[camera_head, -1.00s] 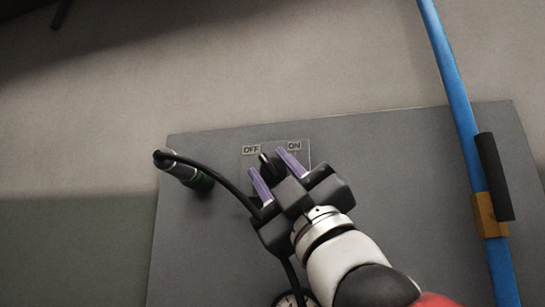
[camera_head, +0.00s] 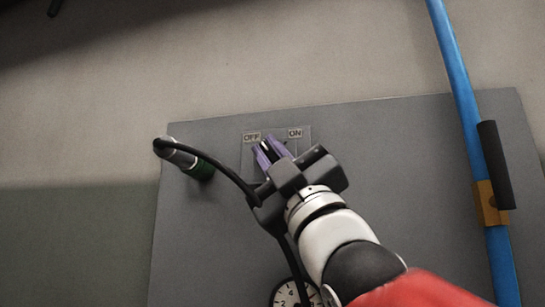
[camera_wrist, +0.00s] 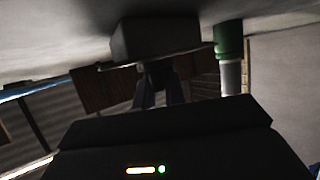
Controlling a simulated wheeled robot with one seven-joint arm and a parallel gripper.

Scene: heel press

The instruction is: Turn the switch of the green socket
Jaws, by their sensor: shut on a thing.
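The switch (camera_head: 264,146) is a small dark lever on a plate with OFF and ON labels, mounted on the grey panel. My gripper (camera_head: 269,150) has its two purple fingers closed together on the lever, just below and between the labels, nearer OFF. The fingers hide most of the lever. In the wrist view the fingers (camera_wrist: 158,95) reach a dark block on the panel.
The black cable (camera_head: 224,170) arcs from the plug and passes close to my gripper's left side. A round gauge (camera_head: 291,294) is below.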

